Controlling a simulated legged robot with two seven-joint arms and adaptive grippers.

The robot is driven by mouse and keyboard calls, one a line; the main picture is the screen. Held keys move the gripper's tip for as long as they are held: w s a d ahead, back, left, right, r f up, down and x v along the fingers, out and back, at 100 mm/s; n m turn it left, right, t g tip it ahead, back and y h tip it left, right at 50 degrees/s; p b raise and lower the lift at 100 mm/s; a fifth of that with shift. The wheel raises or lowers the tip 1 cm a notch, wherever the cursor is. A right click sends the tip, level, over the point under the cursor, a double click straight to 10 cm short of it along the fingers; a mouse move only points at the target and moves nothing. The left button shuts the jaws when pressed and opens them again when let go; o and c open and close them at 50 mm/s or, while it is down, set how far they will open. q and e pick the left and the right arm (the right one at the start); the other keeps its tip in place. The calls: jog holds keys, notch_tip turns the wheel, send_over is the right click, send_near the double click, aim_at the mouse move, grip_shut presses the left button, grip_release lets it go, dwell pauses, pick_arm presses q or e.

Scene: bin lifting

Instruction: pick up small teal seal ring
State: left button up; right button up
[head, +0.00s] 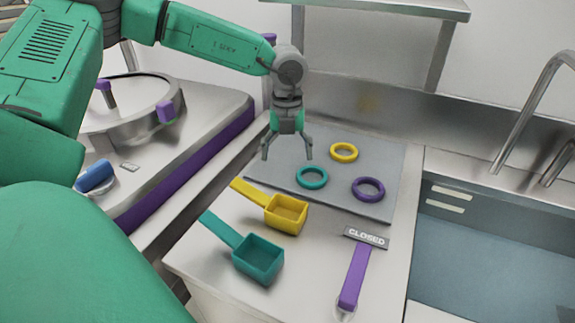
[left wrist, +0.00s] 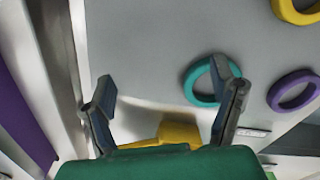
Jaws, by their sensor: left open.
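The small teal seal ring (head: 312,177) lies flat on a grey mat (head: 385,150). A yellow ring (head: 344,152) and a purple ring (head: 368,189) lie on the same mat. My left gripper (head: 287,153) is open and empty above the mat, up and to the left of the teal ring in the head view. In the left wrist view the teal ring (left wrist: 204,82) shows behind the right finger of my left gripper (left wrist: 165,92), which hides part of it. The fingers point down, and the ring is not between them. My right gripper is not in view.
A yellow scoop (head: 286,213) and a teal scoop (head: 258,258) lie in front of the mat. A purple-handled CLOSED sign (head: 366,238) lies to their right. A sink (head: 500,240) with a faucet is at the right. A purple-trimmed metal machine (head: 170,130) is at the left.

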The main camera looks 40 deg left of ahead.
pick_arm(q)
notch_tip(320, 180, up, 11)
jog(key=n+p, duration=0.7)
jog(key=n, duration=0.1)
send_over(311, 179)
jog(key=f, duration=0.5)
jog(key=a+f, duration=0.1)
jog(key=f, duration=0.2)
jog(key=shift+w+f, duration=0.25)
jog(key=shift+w, duration=0.15)
jog(key=shift+s+d+f, duration=0.1)
jog(key=shift+d+f, duration=0.1)
jog(key=shift+f, duration=0.05)
jog(key=f, duration=0.3)
jog(key=d+f, duration=0.1)
jog(key=shift+s+d+f, duration=0.1)
jog(key=shift+s+f, duration=0.15)
jog(key=shift+a, duration=0.2)
jog(key=c, duration=1.1)
